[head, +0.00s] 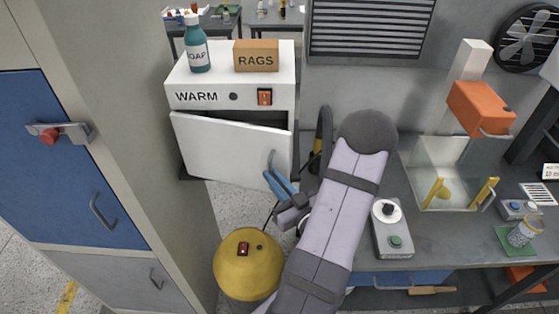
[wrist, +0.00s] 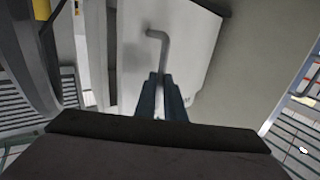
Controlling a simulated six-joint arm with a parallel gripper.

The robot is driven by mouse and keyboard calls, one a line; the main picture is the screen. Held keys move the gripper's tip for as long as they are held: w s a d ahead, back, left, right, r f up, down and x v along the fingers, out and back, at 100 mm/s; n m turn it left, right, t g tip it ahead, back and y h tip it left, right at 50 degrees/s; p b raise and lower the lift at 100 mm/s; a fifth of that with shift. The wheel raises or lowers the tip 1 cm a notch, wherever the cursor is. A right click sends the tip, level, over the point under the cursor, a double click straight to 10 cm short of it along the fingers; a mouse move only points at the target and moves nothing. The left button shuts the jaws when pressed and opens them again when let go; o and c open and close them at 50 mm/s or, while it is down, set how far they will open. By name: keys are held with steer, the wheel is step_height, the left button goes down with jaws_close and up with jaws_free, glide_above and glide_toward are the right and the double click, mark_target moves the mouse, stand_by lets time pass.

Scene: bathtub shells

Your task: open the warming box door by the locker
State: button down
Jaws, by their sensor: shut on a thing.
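The white warming box (head: 215,97), marked WARM, stands beside the tall locker (head: 150,130). A grey bar handle (head: 271,158) sits near the door's right edge. My gripper (head: 277,182) has blue fingers shut on the lower part of this handle. In the wrist view the door (wrist: 190,50) fills the upper middle, and the handle (wrist: 158,36) bends above the fingertips (wrist: 161,82). The fingers hide the handle's lower end.
A SOAP bottle (head: 197,45) and a RAGS box (head: 256,56) stand on the warming box. A yellow round canister (head: 248,265) is on the floor below the door. A blue locker door (head: 70,170) is at left.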

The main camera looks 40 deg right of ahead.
steer(key=a+p, duration=0.2)
steer(key=s+a+p, duration=0.1)
steer(key=a+p, duration=0.2)
steer(key=shift+s+a+r, duration=0.1)
steer(key=shift+s+a, duration=0.1)
steer(key=c, duration=1.8)
jaws_free()
steer(key=shift+w, duration=0.1)
steer(key=shift+c, duration=0.2)
steer(key=shift+d, duration=0.1)
